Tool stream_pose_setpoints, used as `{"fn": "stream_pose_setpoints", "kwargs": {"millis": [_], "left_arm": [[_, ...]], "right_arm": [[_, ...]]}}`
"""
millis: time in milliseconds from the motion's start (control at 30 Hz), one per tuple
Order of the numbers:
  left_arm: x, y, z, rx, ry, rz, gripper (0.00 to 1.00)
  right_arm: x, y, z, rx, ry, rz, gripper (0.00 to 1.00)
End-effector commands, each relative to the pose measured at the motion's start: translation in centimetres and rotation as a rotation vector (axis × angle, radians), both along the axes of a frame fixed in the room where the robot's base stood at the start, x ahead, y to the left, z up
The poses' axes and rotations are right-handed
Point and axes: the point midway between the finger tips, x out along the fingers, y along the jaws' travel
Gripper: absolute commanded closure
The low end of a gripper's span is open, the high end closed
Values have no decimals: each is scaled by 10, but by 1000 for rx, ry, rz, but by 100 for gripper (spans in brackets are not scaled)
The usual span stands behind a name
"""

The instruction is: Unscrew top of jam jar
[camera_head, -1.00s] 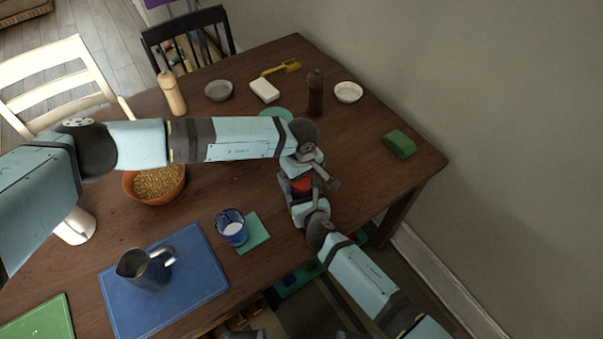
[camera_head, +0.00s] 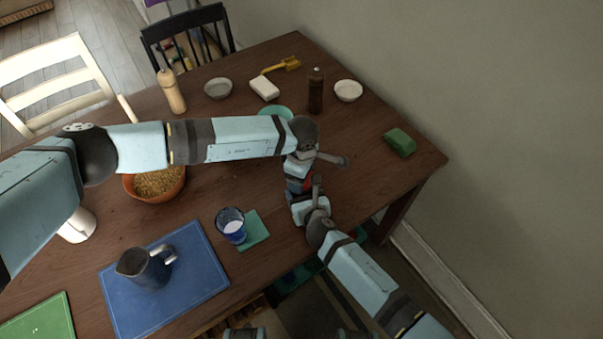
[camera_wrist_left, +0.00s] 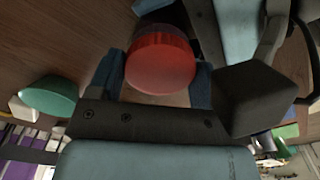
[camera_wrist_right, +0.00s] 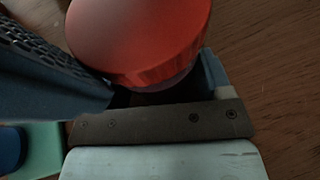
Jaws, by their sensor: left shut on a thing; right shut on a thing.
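The jam jar with its red lid is mostly hidden between my two grippers in the head view; a bit of the red lid (camera_head: 308,182) shows. In the left wrist view the round red lid (camera_wrist_left: 160,62) sits between the fingers of my left gripper (camera_wrist_left: 158,85), which is shut on it. In the right wrist view the lid (camera_wrist_right: 140,35) stands above my right gripper (camera_wrist_right: 155,92), which is shut on the jar body below it. The jar body is mostly hidden there. I cannot tell whether the lid is loose.
A blue cup (camera_head: 231,229) on a teal coaster (camera_head: 255,234) and a dark pitcher (camera_head: 146,268) on a blue mat (camera_head: 200,292) stand left of the grippers. A brown mill (camera_head: 316,92) and white bowl (camera_head: 348,91) stand behind. A green sponge (camera_head: 400,142) lies right; the table between is clear.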

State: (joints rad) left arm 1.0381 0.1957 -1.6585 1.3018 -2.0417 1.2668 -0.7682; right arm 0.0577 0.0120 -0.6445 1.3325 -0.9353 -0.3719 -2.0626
Motion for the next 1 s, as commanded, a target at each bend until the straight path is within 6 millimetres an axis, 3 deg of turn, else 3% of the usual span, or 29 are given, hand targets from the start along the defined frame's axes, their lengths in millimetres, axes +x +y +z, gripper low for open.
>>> {"fn": "stream_pose_setpoints", "kwargs": {"millis": [100,133,200,233,567,833,1000], "left_arm": [[0,0,0,0,0,-1,57],[0,0,0,-1,0,-2,21],[0,0,0,-1,0,-2,5],[0,0,0,0,0,-2,3],[0,0,4,0,-1,-4,3],[1,0,37,-2,-1,-4,3],[0,0,47,0,-1,-25,7]], "right_arm": [[0,0,1,0,-1,0,94],[0,0,1,0,-1,0,94],[0,0,1,0,-1,0,94],[0,0,1,0,-1,0,94],[0,0,1,0,-1,0,94],[0,0,1,0,-1,0,94],[0,0,1,0,-1,0,94]]}}
